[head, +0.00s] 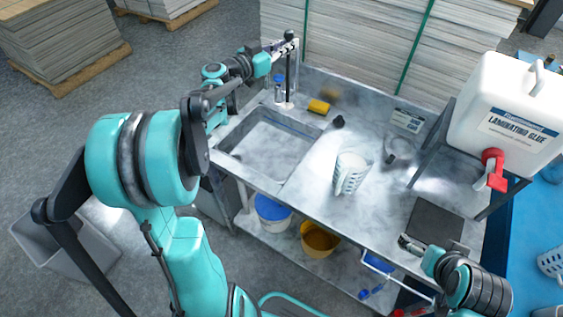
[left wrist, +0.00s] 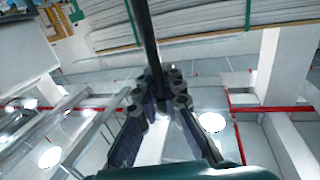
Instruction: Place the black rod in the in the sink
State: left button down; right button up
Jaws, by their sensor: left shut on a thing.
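The black rod (head: 288,72) is upright at the back left of the counter, beyond the sink. My left gripper (head: 284,45) is shut on it near its top. In the left wrist view the rod (left wrist: 146,35) runs from the top edge down between the fingers of my left gripper (left wrist: 160,90). The rod's lower end is close to a small white base; I cannot tell whether they touch. The sink (head: 265,148) is an empty grey rectangular basin in the left part of the counter. My right gripper (head: 408,243) is low at the right, near a dark plate; its jaw state is unclear.
A clear bottle (head: 279,92), a yellow sponge (head: 318,106) and a small black object (head: 338,121) are near the sink's back edge. A large glue container (head: 510,105) is at the right. Buckets sit below.

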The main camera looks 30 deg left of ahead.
aim_at(284, 105)
pick_arm(q)
jog(key=f+b, duration=0.2)
jog(key=f, duration=0.6)
jog(key=a+f+b, duration=0.1)
jog(key=f+b, duration=0.2)
jog(key=f, duration=0.5)
jog(key=f+b, duration=0.3)
jog(key=f, duration=0.5)
jog(key=shift+w+a+f, duration=0.1)
jog(key=shift+a+f, duration=0.05)
notch_tip(284, 105, down, 4)
jog(key=shift+r+b, duration=0.1)
jog(key=shift+b, duration=0.5)
jog(key=shift+f, duration=0.25)
jog(key=c, duration=1.6)
grip_release()
jog(key=shift+c, duration=0.2)
jog(key=shift+r, duration=0.1)
